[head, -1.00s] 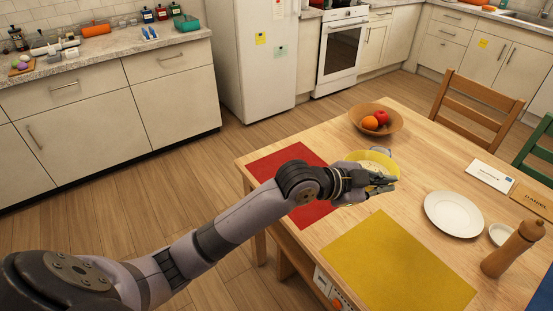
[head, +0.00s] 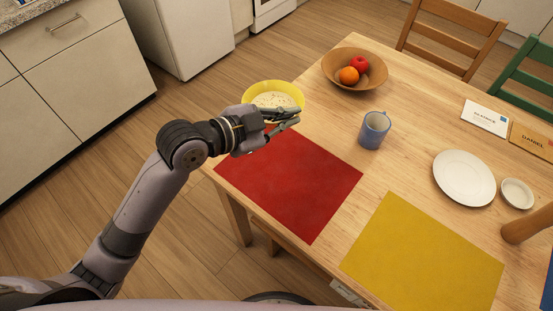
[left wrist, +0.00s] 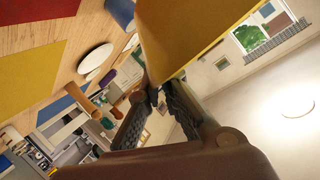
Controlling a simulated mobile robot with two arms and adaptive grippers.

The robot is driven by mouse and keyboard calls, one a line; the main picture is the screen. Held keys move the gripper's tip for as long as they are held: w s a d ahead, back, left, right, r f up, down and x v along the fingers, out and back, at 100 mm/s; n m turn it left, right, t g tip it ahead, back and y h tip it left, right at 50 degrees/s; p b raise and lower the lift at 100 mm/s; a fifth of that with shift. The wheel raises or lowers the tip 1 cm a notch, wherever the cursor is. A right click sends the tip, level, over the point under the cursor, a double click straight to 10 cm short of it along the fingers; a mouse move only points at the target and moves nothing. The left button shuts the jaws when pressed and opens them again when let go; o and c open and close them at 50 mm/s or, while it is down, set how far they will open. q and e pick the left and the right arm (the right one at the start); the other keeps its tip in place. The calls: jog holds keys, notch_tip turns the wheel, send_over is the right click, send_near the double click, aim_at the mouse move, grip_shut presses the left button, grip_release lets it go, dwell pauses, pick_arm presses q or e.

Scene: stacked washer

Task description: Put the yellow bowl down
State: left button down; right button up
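The yellow bowl (head: 272,88), with pale speckled contents, is beyond the far edge of the red mat in the head view, near the table's (head: 345,125) left edge. My left gripper (head: 290,118) is at the bowl's near side, shut on its wall. In the left wrist view the bowl's yellow wall (left wrist: 180,35) runs up from my fingertips. The bowl seems held above the table, but its underside is hidden behind the gripper. My right gripper is not in view.
The red mat (head: 290,185) is bare, as is the yellow mat (head: 425,255). A blue mug (head: 374,131), a fruit bowl (head: 340,65), a white plate (head: 464,178) and a small dish (head: 516,193) stand on the table. Chairs line the far side.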

pick_arm(q)
notch_tip(320, 180, down, 18)
jog(key=shift+s+f+b, duration=0.1)
jog(key=shift+b, duration=0.65)
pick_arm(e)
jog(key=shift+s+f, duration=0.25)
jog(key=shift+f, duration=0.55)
pick_arm(q)
jog(key=c, duration=2.3)
grip_release()
jog(key=shift+f, duration=0.25)
jog(key=o, duration=0.4)
jog(key=shift+r, duration=0.1)
jog(key=shift+o, duration=0.5)
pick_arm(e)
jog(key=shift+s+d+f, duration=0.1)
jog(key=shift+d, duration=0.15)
